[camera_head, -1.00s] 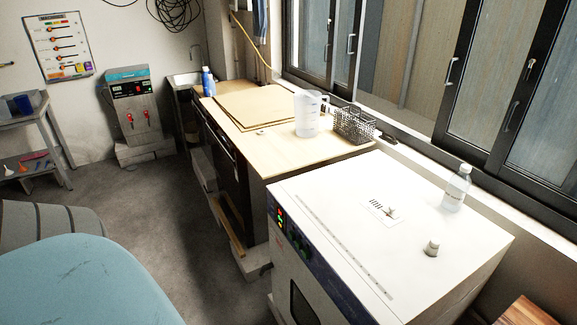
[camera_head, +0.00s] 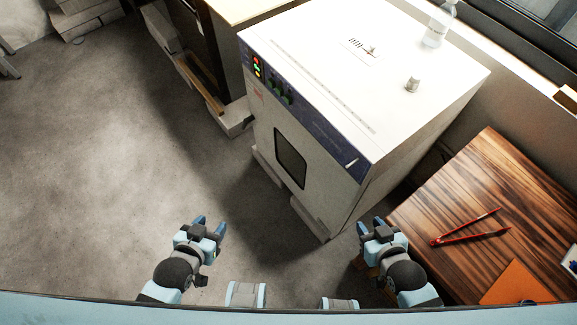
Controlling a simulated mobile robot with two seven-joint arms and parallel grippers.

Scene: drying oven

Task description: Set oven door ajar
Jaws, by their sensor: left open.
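The drying oven (camera_head: 270,115) is a white box with a dark blue control strip, lit buttons and knobs at its front top. Its door (camera_head: 315,165) has a small dark window (camera_head: 290,157) and looks shut. A small light handle (camera_head: 352,163) sits near the front's upper right corner. My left gripper (camera_head: 209,226) is open and empty above the floor, in front of the oven and apart from it. My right gripper (camera_head: 369,227) is below the oven's right front corner, apart from the door. Its fingers look spread, with nothing visible between them.
A dark striped wooden table (camera_head: 470,190) stands at right, with red tongs (camera_head: 470,228) and an orange sheet (camera_head: 515,285) on it. A clear bottle (camera_head: 438,25) and a small metal cap (camera_head: 412,85) stand on the oven. The floor (camera_head: 110,170) at left is clear.

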